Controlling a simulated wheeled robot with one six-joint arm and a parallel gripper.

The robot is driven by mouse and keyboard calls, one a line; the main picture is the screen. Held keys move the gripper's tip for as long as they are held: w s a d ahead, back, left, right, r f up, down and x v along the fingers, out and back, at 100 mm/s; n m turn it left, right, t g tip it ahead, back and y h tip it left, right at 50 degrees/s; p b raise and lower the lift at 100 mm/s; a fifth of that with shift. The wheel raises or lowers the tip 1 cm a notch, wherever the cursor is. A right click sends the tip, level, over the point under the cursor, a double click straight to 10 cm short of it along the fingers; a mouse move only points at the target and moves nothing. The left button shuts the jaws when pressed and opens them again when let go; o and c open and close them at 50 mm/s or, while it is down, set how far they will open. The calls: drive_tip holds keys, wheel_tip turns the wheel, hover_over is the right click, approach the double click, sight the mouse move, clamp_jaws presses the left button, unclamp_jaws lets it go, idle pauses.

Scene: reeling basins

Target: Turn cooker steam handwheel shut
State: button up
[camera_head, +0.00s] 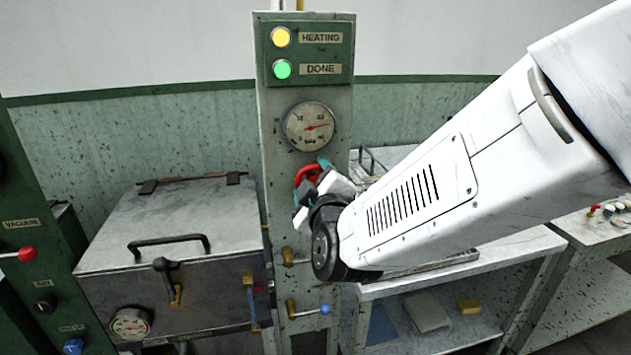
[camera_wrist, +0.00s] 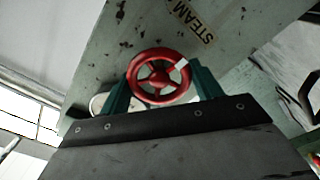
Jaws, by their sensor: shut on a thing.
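The red steam handwheel (camera_wrist: 157,61) sits on the green-grey column under a "STEAM" label (camera_wrist: 186,20) in the wrist view. It has a white mark on its upper right rim. My gripper (camera_wrist: 160,84) is shut on the handwheel, with one teal finger at each side of the rim. In the head view the handwheel (camera_head: 303,174) shows only in part, behind my gripper (camera_head: 319,170) and wrist. Above it is a round pressure gauge (camera_head: 308,126) with a red needle pointing right and slightly up.
On the column, a yellow lamp (camera_head: 281,37) marks HEATING and a green lamp (camera_head: 283,69) marks DONE. The lidded metal cooker (camera_head: 180,222) stands left of it. Small valve levers (camera_head: 309,311) stick out below the wheel. A bench (camera_head: 510,244) stands to the right.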

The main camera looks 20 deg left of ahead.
drive_tip(key=m, duration=0.4)
drive_tip(key=shift+m, duration=0.4)
drive_tip(key=m, duration=0.4)
drive_tip(key=shift+d, duration=0.1)
drive_tip(key=m, duration=0.9)
drive_tip(key=shift+w+d+m, duration=0.1)
drive_tip(key=shift+m, duration=0.2)
drive_tip(key=m, duration=0.4)
drive_tip(key=shift+f, duration=0.1)
drive_tip(key=m, duration=0.8)
drive_tip(key=shift+f, duration=0.15)
drive_tip(key=m, duration=0.4)
drive_tip(key=shift+m, duration=0.3)
